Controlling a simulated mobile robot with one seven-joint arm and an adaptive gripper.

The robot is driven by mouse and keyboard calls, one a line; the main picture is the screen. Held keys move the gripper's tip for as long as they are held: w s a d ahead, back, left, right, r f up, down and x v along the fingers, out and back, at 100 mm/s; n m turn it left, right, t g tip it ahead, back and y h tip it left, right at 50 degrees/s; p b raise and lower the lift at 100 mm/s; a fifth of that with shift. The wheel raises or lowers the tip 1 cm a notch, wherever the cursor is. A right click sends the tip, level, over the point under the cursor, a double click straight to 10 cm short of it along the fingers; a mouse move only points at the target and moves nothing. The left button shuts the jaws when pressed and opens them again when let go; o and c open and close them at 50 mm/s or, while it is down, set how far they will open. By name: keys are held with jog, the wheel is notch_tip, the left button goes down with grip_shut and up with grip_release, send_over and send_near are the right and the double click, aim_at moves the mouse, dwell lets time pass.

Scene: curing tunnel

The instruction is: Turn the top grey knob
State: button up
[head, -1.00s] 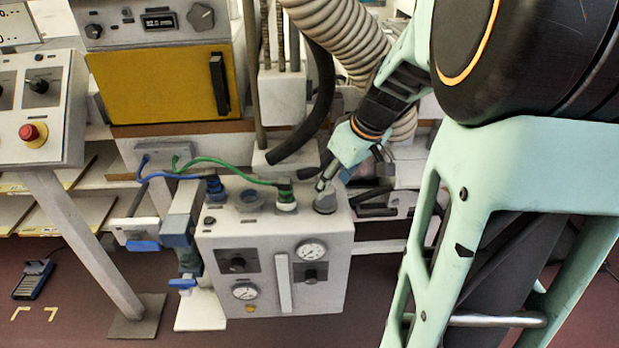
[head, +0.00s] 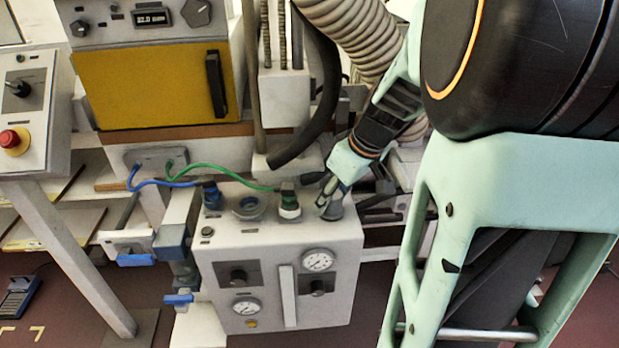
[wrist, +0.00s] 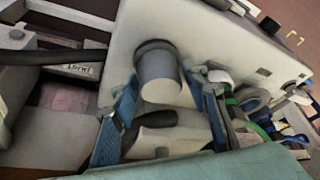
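The grey knob (head: 332,209) stands upright on the right end of the top face of a white box (head: 275,248). In the wrist view the knob (wrist: 160,82) shows as a short grey cylinder on a darker collar. My gripper (head: 331,194) points down at the knob and partly covers it in the head view. In the wrist view my gripper's (wrist: 160,76) two blue-padded fingers stand on either side of the knob, their tips beside it. A narrow gap seems to show on each side, so the gripper looks open around the knob.
A green connector (head: 289,206), a grey-blue ring socket (head: 248,207) and a blue connector (head: 212,197) line the box top, left of the knob. Black hose (head: 312,130) hangs behind. Gauges (head: 318,261) and a handle are on the front. A yellow-doored oven (head: 150,85) stands behind left.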

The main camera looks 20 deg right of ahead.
jog(key=c, duration=0.8)
jog(key=shift+m, duration=0.3)
